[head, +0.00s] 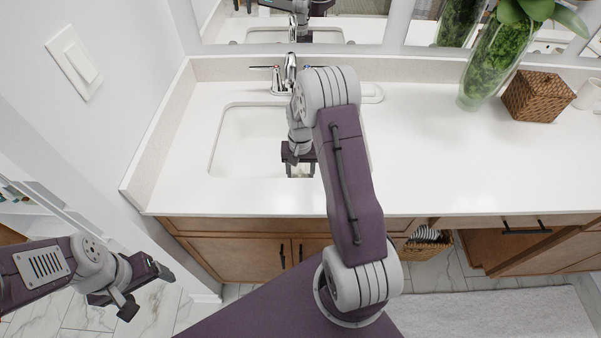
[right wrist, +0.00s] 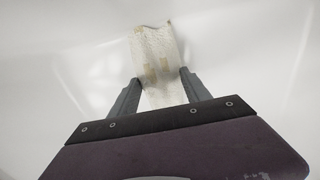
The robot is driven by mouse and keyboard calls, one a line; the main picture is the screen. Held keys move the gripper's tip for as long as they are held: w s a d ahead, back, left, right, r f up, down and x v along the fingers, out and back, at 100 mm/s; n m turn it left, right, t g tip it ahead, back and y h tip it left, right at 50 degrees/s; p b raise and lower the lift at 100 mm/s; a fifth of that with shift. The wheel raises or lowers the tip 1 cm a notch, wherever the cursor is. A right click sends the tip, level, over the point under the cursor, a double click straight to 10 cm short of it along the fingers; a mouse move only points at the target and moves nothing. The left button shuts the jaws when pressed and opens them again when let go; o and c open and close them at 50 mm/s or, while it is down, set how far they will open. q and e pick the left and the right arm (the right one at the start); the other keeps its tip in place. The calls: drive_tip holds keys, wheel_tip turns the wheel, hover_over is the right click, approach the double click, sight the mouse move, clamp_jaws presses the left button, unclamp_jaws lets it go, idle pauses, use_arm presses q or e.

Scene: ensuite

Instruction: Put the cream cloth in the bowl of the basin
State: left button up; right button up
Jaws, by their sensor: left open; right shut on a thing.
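The cream cloth (right wrist: 154,52), with small tan patches, is between the fingers of my right gripper (right wrist: 160,88) in the right wrist view. The gripper is shut on it, and the cloth extends past the fingertips against white basin surface. In the head view my right gripper (head: 301,172) points down over the front part of the basin (head: 235,145), and only a small cream bit of the cloth shows between its fingers. I cannot tell whether the cloth touches the bowl. My arm hides the basin's right part. My left gripper (head: 146,287) is open and empty, low at the left, away from the counter.
A chrome faucet (head: 290,72) stands behind the basin. A glass vase (head: 487,65) with greenery and a brown woven box (head: 537,96) stand on the white counter (head: 440,150) at the right. A wall is close on the left. The counter's middle right is clear.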

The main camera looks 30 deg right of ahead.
sight(300, 175)
drive_tip(key=shift+s+f, duration=0.1)
drive_tip(key=o, duration=1.2)
wheel_tip(300, 175, up, 12)
drive_tip(key=p, duration=0.1)
drive_tip(key=shift+r+p, duration=0.2)
drive_tip(key=shift+p, duration=0.1)
drive_tip(key=shift+a, duration=0.1)
